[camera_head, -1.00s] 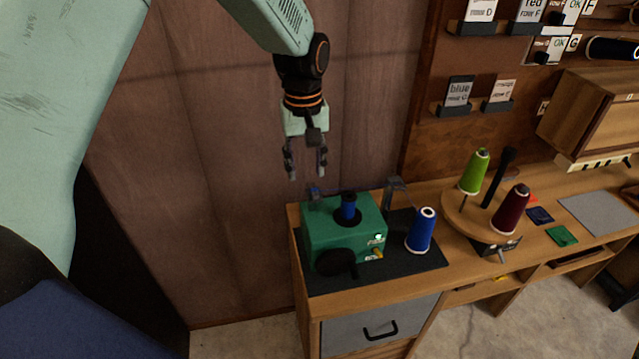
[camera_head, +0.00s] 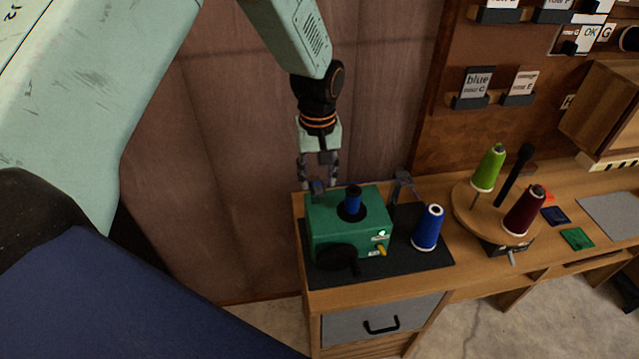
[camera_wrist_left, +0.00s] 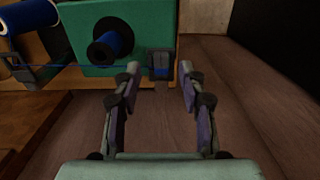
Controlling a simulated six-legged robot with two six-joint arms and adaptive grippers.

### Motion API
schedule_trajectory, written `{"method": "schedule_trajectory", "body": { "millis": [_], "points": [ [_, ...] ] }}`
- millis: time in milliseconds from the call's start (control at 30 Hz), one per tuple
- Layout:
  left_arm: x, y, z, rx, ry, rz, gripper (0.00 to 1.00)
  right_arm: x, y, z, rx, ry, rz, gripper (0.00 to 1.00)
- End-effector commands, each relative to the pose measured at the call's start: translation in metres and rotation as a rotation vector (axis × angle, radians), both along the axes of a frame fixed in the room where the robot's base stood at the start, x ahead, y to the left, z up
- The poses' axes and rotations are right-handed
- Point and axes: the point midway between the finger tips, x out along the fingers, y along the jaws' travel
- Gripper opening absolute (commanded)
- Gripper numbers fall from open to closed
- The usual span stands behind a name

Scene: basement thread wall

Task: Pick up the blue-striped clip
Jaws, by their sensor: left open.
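The blue-striped clip (camera_head: 318,187) is small and dark with a blue band. It sits at the back left edge of the green winder box (camera_head: 322,226). In the left wrist view the clip (camera_wrist_left: 160,66) shows between the fingertips, with a blue thread running from it to the left. My left gripper (camera_head: 320,180) points down at the clip and is open. In the wrist view its fingertips (camera_wrist_left: 160,72) stand on either side of the clip, apparently with gaps; contact cannot be told. My right gripper is out of view.
A blue spool (camera_head: 352,200) stands on the green box. A blue cone (camera_head: 428,228) and a metal thread guide (camera_head: 403,184) are beside it on the dark mat (camera_head: 430,257). A round stand with green (camera_head: 489,168) and maroon (camera_head: 524,210) cones is to the right.

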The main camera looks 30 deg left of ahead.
Motion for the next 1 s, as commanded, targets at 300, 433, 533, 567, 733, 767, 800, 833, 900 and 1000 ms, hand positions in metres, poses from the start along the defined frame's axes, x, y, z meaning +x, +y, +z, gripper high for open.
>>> {"method": "schedule_trajectory", "body": {
  "millis": [300, 433, 533, 567, 733, 767, 800, 833, 900, 1000],
  "points": [
    [0.0031, -0.0003, -0.0117, 0.001, -0.001, 0.000, 0.41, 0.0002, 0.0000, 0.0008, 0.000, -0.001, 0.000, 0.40],
    [0.0042, -0.0003, -0.0117, 0.000, 0.000, 0.000, 0.35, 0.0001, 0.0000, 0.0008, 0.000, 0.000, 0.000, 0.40],
    [0.0043, -0.0004, -0.0116, 0.001, -0.001, 0.000, 0.26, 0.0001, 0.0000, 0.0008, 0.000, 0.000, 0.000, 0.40],
    [0.0043, -0.0004, -0.0116, 0.001, -0.001, 0.000, 0.24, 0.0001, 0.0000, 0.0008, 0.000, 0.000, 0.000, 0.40],
    [0.0042, -0.0003, -0.0115, 0.001, -0.001, 0.000, 0.09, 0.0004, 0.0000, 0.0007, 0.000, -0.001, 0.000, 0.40],
    [0.0043, -0.0004, -0.0115, 0.001, -0.001, 0.000, 0.07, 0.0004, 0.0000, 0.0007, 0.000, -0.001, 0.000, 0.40],
    [0.0043, -0.0004, -0.0114, 0.000, -0.001, 0.000, 0.04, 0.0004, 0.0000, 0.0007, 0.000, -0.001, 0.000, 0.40],
    [0.0044, -0.0004, -0.0114, 0.000, -0.001, 0.000, 0.03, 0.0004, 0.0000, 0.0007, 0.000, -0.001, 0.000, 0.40],
    [0.0046, -0.0004, -0.0113, 0.000, -0.001, 0.000, 0.03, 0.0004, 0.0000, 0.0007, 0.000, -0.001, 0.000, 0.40],
    [0.0044, -0.0004, -0.0113, 0.000, -0.001, 0.000, 0.03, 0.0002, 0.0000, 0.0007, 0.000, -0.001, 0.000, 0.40]
  ]
}}
